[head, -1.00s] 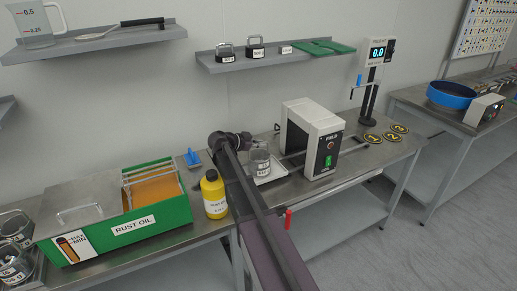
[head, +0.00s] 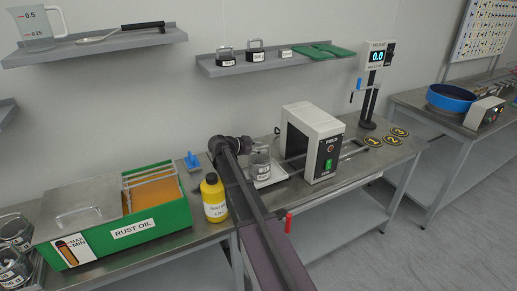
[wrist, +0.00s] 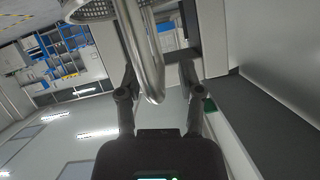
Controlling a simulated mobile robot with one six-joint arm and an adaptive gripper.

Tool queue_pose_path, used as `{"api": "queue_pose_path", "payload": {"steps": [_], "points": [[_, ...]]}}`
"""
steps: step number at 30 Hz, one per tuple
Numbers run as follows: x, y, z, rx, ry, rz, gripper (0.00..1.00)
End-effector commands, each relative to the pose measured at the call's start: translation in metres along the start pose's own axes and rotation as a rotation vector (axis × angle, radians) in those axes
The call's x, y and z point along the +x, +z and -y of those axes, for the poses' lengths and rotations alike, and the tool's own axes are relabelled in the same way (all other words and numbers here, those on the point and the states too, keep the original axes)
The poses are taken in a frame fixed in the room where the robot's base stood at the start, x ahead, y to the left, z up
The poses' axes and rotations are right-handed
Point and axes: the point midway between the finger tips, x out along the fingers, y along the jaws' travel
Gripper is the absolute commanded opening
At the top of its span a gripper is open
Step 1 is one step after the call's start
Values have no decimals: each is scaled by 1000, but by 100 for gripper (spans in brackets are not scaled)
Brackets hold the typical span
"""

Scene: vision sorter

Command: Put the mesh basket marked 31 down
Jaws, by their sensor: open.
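My gripper (head: 244,145) is at the basket's handle, partly hidden by my arm. In the wrist view my gripper (wrist: 157,80) has its fingers apart, with the bent handle between them. The mesh rim of the basket (wrist: 92,11) shows at the top edge.
A yellow bottle (head: 213,198) and the green RUST OIL tank (head: 150,233) are to the left. More baskets (head: 14,265) stand at the far left. Numbered discs (head: 373,141) lie on the right.

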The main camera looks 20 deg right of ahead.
Motion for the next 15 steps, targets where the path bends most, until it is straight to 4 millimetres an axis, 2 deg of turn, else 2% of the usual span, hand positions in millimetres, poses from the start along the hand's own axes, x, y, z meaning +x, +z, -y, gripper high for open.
{"api": "queue_pose_path", "payload": {"steps": [8, 15], "points": [[-14, -2, 0, -1, -1, 0, 48], [-48, -4, 1, 0, -2, 0, 48]]}}
